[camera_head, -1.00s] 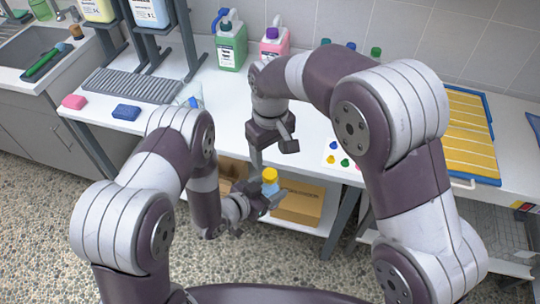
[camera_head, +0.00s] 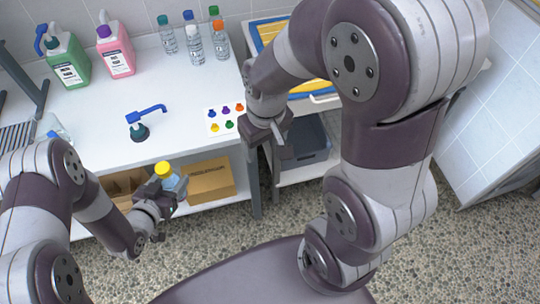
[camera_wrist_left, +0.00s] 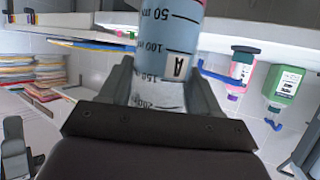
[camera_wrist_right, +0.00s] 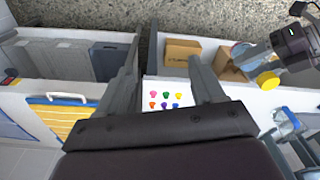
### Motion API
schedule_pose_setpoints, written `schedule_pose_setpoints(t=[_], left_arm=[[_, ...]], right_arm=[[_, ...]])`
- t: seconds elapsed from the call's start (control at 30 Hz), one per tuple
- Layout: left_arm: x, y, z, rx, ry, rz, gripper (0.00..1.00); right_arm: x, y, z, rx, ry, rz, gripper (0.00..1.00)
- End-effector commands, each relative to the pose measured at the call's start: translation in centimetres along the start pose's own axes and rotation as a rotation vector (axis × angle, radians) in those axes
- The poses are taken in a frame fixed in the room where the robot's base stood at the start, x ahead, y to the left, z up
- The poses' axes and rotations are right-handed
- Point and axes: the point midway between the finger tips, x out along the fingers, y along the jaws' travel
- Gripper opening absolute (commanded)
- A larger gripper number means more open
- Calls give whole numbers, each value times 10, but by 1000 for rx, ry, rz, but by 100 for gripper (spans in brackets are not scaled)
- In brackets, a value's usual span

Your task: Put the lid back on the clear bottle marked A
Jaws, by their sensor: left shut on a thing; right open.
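The bottle marked A (camera_wrist_left: 160,50) is clear with pale blue liquid and a graduated scale. My left gripper (camera_head: 163,195) is shut on it, in front of the table edge; the left wrist view shows it upside down between the fingers. A yellow lid (camera_head: 163,169) is at the bottle's top; it also shows in the right wrist view (camera_wrist_right: 268,81). I cannot tell whether it is fully seated. My right gripper (camera_head: 280,138) is open and empty, right of the bottle, by the table's front edge.
A blue pump head with a dark cap (camera_head: 139,132) is on the white table (camera_head: 185,95). A cardboard box (camera_head: 210,180) sits on the shelf below.

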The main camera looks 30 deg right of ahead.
Motion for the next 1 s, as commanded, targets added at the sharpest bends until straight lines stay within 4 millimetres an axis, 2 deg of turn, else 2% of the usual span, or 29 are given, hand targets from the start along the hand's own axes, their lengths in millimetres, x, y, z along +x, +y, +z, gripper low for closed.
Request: schedule_pose_setpoints(t=[0.03,0.13,0.47,0.57,0.67,0.73,0.9,1.0], left_arm=[[0,0,0,0,0,0,0],[0,0,0,0,0,0,0],[0,0,0,0,0,0,0],[-2,-6,1,-14,0,-28,0],[-9,-28,5,-65,-3,-131,0],[-19,-50,9,-114,-3,-238,0],[-52,-100,24,-221,-4,-504,0],[-68,-118,30,-255,-4,-605,0]], right_arm=[[6,2,16,26,0,1,67],[18,0,36,50,1,1,67],[20,0,30,72,38,2,67],[20,0,30,71,38,2,67],[20,0,30,71,37,2,67],[20,0,30,71,37,2,67],[20,0,30,70,37,2,67],[20,0,30,70,37,2,67]])
